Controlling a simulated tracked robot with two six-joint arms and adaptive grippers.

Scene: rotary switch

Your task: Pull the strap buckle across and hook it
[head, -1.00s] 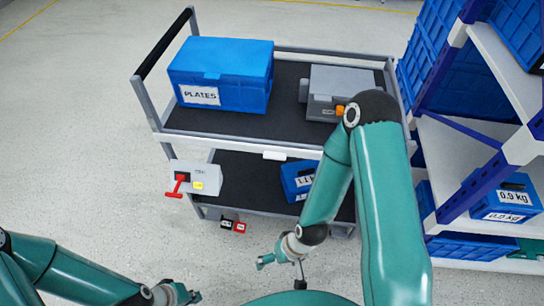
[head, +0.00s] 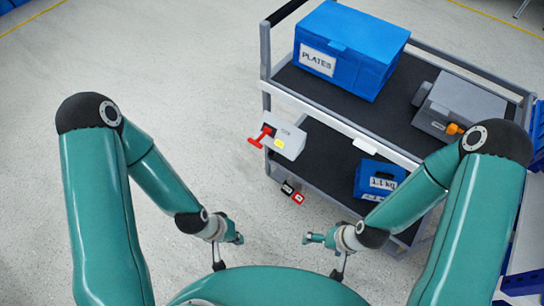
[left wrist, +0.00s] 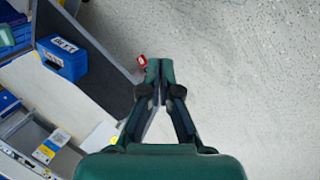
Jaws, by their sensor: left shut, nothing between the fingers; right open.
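No strap or buckle can be made out in either view. A grey box with a red handle (head: 287,141) is fixed to the near left corner of a trolley. My left gripper (head: 238,238) is shut and empty, over the floor in front of the trolley. Its closed fingers also show in the left wrist view (left wrist: 159,66). My right gripper (head: 308,238) is open and empty, to the right of the left one and apart from it. Both are clear of the trolley.
The trolley (head: 340,133) carries a blue PLATES box (head: 365,62) and a grey device with an orange knob (head: 445,110) on top. A small blue box (head: 372,178) sits on its lower shelf. Small black and red tags (head: 292,192) are near its base. Floor at left is clear.

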